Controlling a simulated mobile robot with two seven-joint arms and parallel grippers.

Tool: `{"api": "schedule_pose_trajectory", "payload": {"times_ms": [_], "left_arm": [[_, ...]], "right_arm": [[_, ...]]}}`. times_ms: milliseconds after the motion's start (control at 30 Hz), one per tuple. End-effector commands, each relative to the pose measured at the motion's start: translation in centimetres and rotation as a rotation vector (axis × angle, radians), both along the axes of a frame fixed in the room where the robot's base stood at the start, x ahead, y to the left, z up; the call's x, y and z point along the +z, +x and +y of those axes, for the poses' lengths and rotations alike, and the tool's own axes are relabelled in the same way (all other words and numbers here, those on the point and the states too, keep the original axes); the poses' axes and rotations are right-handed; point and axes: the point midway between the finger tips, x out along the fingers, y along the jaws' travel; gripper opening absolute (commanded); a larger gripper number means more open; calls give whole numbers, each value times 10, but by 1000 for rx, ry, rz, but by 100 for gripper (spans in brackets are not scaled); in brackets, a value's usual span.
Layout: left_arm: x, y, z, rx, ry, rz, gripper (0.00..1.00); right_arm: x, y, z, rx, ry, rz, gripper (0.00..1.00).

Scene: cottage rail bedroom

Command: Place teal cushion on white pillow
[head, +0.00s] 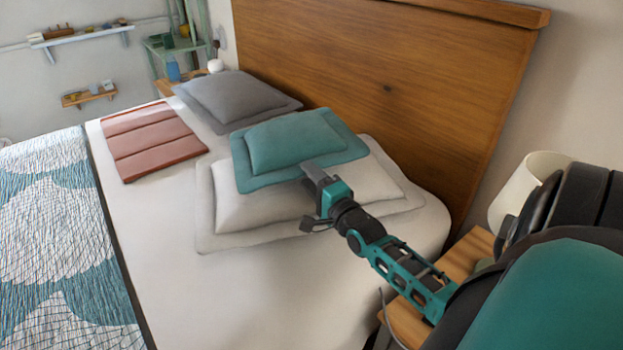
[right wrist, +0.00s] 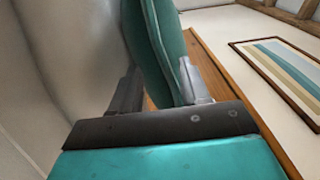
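The teal cushion (head: 290,142) lies over the back left part of the white pillow (head: 255,212), roughly flat; whether it fully rests on it I cannot tell. The pillow's front and right side show, and its back left part is hidden. My right gripper (head: 317,176) is at the cushion's near edge. In the right wrist view the cushion (right wrist: 158,45) sits between the two fingers of the right gripper (right wrist: 158,92), which look closed on its edge. My left gripper is not in view.
A grey pillow (head: 235,97) and a folded reddish blanket (head: 150,142) lie on the bed to the left. The wooden headboard (head: 390,80) stands behind. A bedside table (head: 465,255) with a lamp (head: 525,185) is at right. The white sheet (head: 200,290) in front is clear.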

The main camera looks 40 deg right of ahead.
Motion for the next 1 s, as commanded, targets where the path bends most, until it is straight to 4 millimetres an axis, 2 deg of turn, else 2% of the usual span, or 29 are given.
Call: {"api": "schedule_pose_trajectory", "payload": {"times_ms": [167,333,400,800,1000], "left_arm": [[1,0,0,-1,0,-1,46],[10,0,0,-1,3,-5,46],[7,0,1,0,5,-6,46],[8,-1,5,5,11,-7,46],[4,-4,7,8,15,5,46]], "right_arm": [[1,0,0,0,0,0,46],[15,-1,0,-1,0,0,46],[8,-12,3,0,1,5,46],[3,-87,17,0,1,4,46],[1,-110,22,0,0,2,46]]}}
